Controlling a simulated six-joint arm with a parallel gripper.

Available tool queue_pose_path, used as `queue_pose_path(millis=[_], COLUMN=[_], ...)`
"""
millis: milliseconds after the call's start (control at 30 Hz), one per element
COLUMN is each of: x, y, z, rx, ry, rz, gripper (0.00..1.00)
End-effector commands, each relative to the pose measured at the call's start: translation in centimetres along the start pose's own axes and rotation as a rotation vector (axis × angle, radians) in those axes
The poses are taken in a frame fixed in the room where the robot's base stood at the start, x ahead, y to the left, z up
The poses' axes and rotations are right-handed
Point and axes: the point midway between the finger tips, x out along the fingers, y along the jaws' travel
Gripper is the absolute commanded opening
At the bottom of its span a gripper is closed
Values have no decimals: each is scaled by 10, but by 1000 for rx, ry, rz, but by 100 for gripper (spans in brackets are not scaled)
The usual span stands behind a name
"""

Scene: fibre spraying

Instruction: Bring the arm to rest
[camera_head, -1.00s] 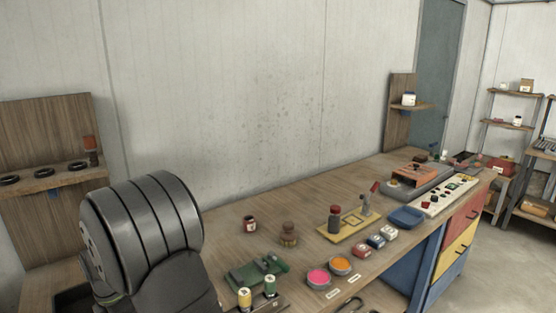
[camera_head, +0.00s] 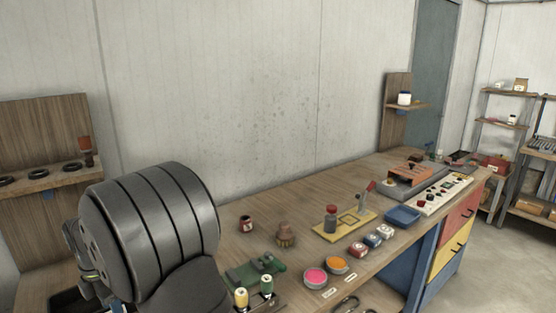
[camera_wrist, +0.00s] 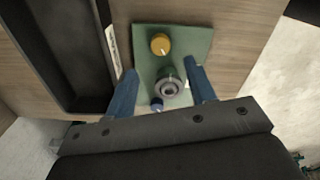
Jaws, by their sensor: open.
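My gripper (camera_wrist: 160,68) is open in the wrist view, with its two blue fingers apart and nothing held between them. A green plate (camera_wrist: 196,40) lies beyond and between the fingers. It carries a yellow knob (camera_wrist: 161,44), a grey round fitting (camera_wrist: 171,87) and a small blue knob (camera_wrist: 157,104). The fitting appears between the fingers, and I cannot tell how far below them it is. In the head view my large grey arm link fills the lower left; my fingertips cannot be made out there.
A dark tray (camera_wrist: 70,60) lies left of the plate. In the head view the workbench (camera_head: 340,188) holds a green fixture (camera_head: 252,272), pink (camera_head: 315,277) and orange (camera_head: 338,265) pots, a yellow stand (camera_head: 345,224) and a blue tray (camera_head: 403,217). The bench's back strip is mostly clear.

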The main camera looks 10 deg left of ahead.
Motion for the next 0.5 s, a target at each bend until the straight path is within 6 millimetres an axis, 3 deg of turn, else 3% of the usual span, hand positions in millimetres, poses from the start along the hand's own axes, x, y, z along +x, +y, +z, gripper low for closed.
queue_pose_path(millis=[433, 467, 500], x=[-92, -97, -81], y=[1, 0, -1], z=[0, 0, 0], rx=[0, 0, 0], ry=[-1, 0, 0], rz=[5, 3, -6], gripper=[50, 50, 50])
